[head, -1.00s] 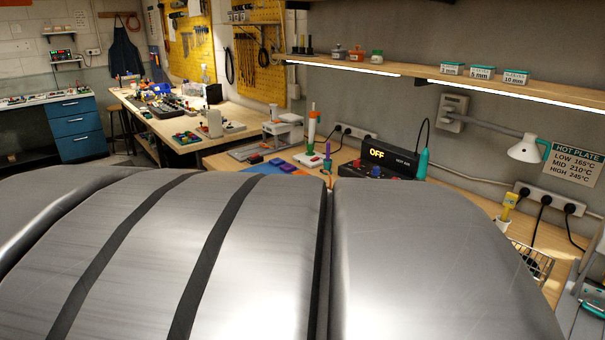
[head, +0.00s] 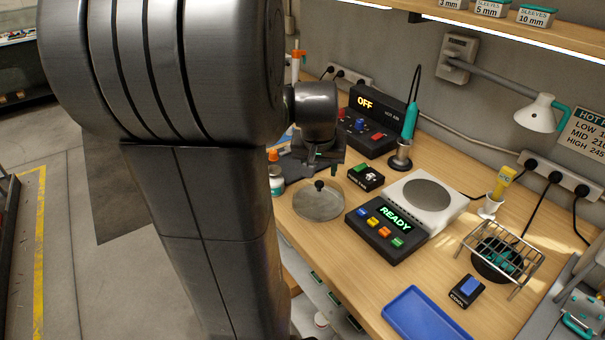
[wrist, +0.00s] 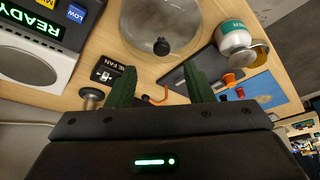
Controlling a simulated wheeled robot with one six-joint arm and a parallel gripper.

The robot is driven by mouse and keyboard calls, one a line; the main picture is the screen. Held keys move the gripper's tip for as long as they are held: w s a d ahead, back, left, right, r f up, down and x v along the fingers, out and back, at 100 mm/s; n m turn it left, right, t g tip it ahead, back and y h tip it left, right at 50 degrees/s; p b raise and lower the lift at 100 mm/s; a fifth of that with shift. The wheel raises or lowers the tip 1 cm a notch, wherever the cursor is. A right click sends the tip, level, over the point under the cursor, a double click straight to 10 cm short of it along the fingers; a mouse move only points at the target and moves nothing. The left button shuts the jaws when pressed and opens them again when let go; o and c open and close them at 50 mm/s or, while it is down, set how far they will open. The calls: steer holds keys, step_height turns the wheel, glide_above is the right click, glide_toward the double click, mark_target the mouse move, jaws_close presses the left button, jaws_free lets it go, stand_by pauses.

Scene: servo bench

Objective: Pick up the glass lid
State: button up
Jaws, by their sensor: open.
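The glass lid (head: 317,204), a clear round disc with a black knob, lies on the wooden bench in the head view, left of the READY control box. In the wrist view the glass lid (wrist: 140,22) shows at the top, cut by the frame edge, with its black knob toward my fingers. My gripper (wrist: 163,82) is open and empty, its two dark green fingers pointing toward the lid but apart from it. In the head view my gripper (head: 318,160) is above and behind the lid, small and partly hidden by my arm.
The READY control box (head: 385,229) and hot plate (head: 426,198) stand right of the lid. A small fan switch box (head: 366,178) is close by. A white and green jar (head: 277,182) is at the lid's left. A blue tray (head: 425,315) lies near the front edge.

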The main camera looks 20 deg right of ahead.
mark_target(320, 183)
steer(key=shift+x, duration=3.6)
steer(key=shift+w+a, duration=0.1)
steer(key=shift+r, duration=0.1)
steer(key=shift+c, duration=0.2)
jaws_close()
